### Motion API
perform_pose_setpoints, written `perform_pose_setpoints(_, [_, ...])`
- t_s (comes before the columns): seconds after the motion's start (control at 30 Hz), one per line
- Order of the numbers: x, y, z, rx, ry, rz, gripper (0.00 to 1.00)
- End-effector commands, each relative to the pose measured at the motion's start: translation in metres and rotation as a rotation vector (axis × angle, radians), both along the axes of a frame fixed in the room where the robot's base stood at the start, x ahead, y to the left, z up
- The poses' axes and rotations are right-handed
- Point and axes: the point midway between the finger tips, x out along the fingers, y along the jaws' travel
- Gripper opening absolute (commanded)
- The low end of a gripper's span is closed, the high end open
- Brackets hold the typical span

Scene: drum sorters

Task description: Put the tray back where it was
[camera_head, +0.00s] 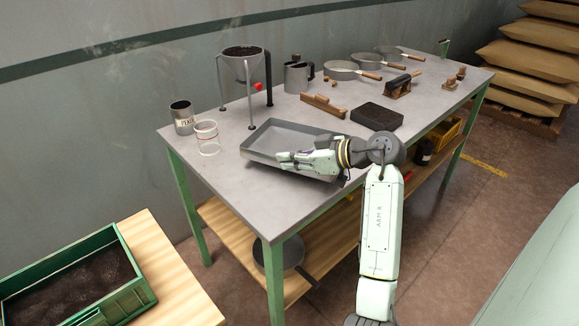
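The grey rectangular tray (262,140) lies on the grey worktable (225,183), right of the clear cup and in front of the funnel stand. It looks empty where its inside shows. My gripper (283,160) reaches in from the right, over the tray's near side, with its fingers pointing left. It covers part of the tray's floor and near rim. From this view I cannot tell whether the fingers touch the tray or are closed on it.
A funnel stand (243,66) stands behind the tray. A clear cup (207,138) and a labelled tin (183,117) stand to its left. A dark block (377,117) and a wooden-backed brush (323,105) lie behind my arm. The table's front left corner is clear.

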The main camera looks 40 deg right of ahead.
Motion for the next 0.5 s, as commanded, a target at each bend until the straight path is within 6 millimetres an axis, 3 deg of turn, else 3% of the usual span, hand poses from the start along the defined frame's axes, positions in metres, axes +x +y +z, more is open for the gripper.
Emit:
perform_pose_setpoints(0.3, [0.001,0.000,-0.032,0.005,0.000,-0.001,0.00])
perform_pose_setpoints(0.5, [0.000,0.000,-0.035,0.000,-0.001,0.000,0.00])
